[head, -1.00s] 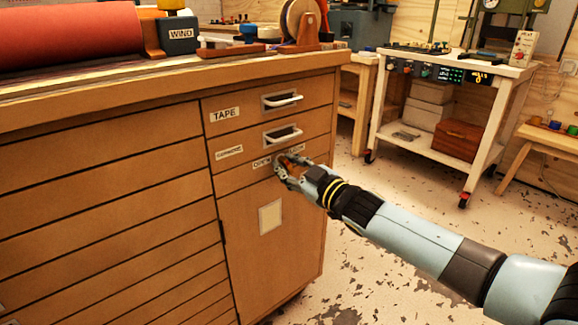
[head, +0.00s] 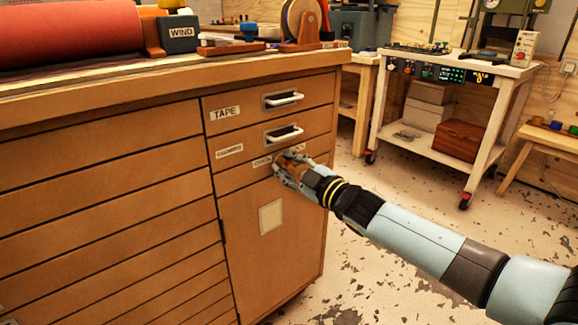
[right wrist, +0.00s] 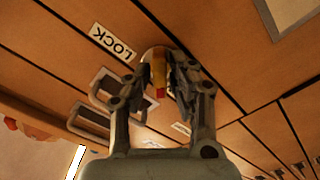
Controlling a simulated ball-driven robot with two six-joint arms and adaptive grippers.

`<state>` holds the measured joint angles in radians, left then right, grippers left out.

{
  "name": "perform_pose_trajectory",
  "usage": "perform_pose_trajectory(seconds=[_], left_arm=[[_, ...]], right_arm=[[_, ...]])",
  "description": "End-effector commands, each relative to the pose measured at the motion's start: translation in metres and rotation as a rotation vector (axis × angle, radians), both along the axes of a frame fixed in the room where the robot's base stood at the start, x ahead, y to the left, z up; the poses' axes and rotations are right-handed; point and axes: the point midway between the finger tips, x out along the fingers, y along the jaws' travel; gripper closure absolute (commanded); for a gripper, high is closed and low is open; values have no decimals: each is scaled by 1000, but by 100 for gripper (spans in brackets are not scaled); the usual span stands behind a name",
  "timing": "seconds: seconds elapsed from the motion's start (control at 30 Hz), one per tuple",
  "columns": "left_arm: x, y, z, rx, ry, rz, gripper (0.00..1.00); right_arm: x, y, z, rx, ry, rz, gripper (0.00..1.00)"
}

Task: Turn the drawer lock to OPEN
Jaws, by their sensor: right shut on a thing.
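In the head view my right gripper (head: 282,165) is at the narrow strip below the two handled drawers and hides most of the knob. The OPEN label (head: 261,162) sits just left of the gripper. The LOCK label (right wrist: 113,42) is readable in the right wrist view. My left gripper is not in view.
The wooden cabinet (head: 110,180) has a TAPE drawer (head: 240,113) with a white handle and another handled drawer below it. A red roll (head: 70,35) lies on top. A white wheeled cart (head: 470,68) stands back right.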

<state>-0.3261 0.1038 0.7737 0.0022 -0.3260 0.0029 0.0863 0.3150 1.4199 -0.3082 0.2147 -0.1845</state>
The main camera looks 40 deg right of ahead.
Motion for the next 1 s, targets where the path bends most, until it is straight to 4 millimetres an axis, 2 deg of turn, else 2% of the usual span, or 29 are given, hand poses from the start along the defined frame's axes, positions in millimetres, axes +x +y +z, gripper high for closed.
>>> perform_pose_trajectory(seconds=[0.1, 0.13, 0.23, 0.57, 0.67, 1.0], left_arm=[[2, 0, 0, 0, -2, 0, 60], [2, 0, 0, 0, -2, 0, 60], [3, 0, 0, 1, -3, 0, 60], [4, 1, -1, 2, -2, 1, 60], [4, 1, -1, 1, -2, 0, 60], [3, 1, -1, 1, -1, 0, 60]], right_arm=[[-1, 0, -1, 0, 2, -1, 100], [-1, 0, -1, 0, 2, -1, 76], [-1, 0, -1, 1, 1, 0, 64], [-5, 0, -1, 1, 1, 0, 64], [-19, -1, -2, 2, 2, 1, 64], [-89, -6, -2, 1, 4, 3, 64]])
